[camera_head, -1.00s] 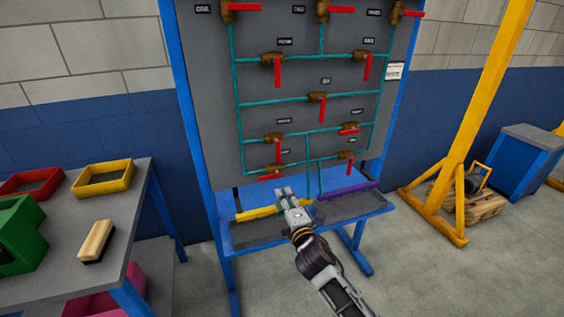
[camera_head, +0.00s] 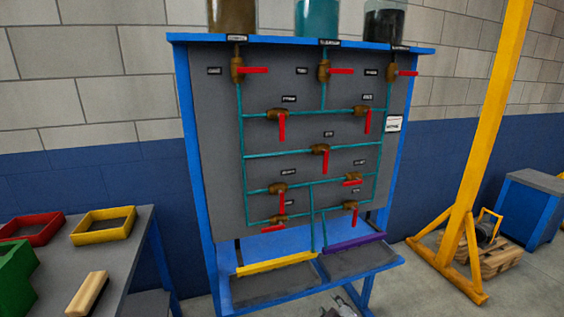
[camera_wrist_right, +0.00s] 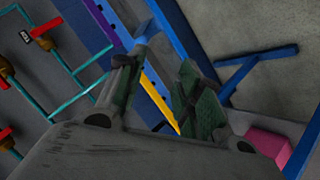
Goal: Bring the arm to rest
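My right arm's gripper (camera_head: 338,311) barely shows at the bottom edge of the head view, low in front of the panel's trays. In the right wrist view the gripper (camera_wrist_right: 158,75) has its two green-padded fingers apart, with nothing held between them. The valve panel (camera_head: 215,150) stands ahead, with teal pipes, brass valves and red handles. Part of it shows tilted in the right wrist view. My left gripper is in neither current view.
Below the panel are trays with a yellow strip (camera_head: 277,263) and a purple strip (camera_head: 354,243). A table on the left holds red (camera_head: 16,234) and yellow (camera_head: 76,239) frames and a brush (camera_head: 88,294). A yellow post (camera_head: 485,120) stands at right.

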